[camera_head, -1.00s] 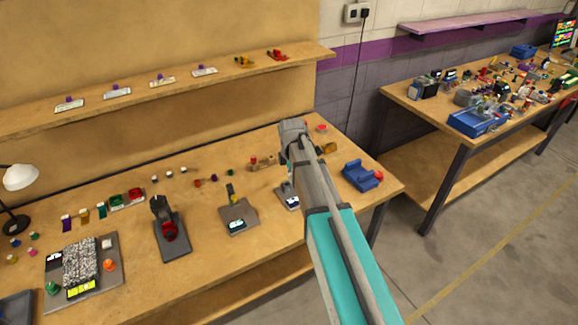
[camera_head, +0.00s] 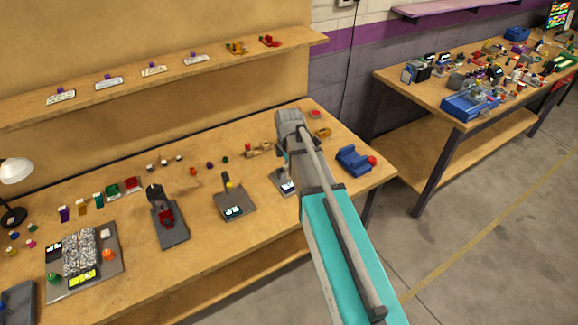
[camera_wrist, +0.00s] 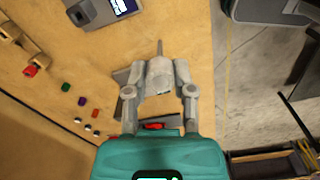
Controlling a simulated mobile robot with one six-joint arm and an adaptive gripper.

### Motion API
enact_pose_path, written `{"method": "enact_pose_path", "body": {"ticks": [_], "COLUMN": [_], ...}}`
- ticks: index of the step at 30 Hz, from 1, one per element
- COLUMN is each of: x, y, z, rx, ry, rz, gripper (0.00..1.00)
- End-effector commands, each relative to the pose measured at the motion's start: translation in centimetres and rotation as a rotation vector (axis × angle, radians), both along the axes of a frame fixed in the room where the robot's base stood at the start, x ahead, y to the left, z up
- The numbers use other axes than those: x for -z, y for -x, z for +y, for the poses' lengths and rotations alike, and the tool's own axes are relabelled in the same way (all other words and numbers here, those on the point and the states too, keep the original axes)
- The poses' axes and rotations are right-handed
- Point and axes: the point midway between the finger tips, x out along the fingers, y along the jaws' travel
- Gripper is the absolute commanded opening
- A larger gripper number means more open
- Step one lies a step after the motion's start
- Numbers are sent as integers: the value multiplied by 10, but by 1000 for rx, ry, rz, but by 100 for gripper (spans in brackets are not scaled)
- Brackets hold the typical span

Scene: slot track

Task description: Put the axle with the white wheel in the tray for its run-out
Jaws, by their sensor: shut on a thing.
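My gripper (camera_wrist: 160,84) shows in the wrist view, its two grey fingers closed in on a pale grey rounded piece (camera_wrist: 159,76). A thin pin stands out from the far end of that piece; it looks like an axle with a pale wheel, partly covered by the fingers. The piece appears above the bench, over a grey-based device with a red part (camera_wrist: 158,126). In the head view my arm covers the fingers and the held piece. A blue tray (camera_head: 465,106) stands on the far bench; I cannot tell whether it is the task's tray.
The near bench (camera_head: 270,222) holds a red-topped device (camera_head: 167,218), a device with a display (camera_head: 234,203), a blue cradle (camera_head: 353,160) and several small coloured pegs. A dark tray (camera_head: 18,299) lies at lower left. A shelf (camera_head: 130,90) runs above the bench.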

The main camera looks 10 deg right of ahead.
Motion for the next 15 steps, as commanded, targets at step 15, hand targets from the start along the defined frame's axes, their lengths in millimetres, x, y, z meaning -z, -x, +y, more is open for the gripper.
{"method": "enact_pose_path", "body": {"ticks": [15], "x": [-9], "y": [0], "z": [0], "rx": [0], "ry": [0], "rz": [0], "gripper": [0]}}
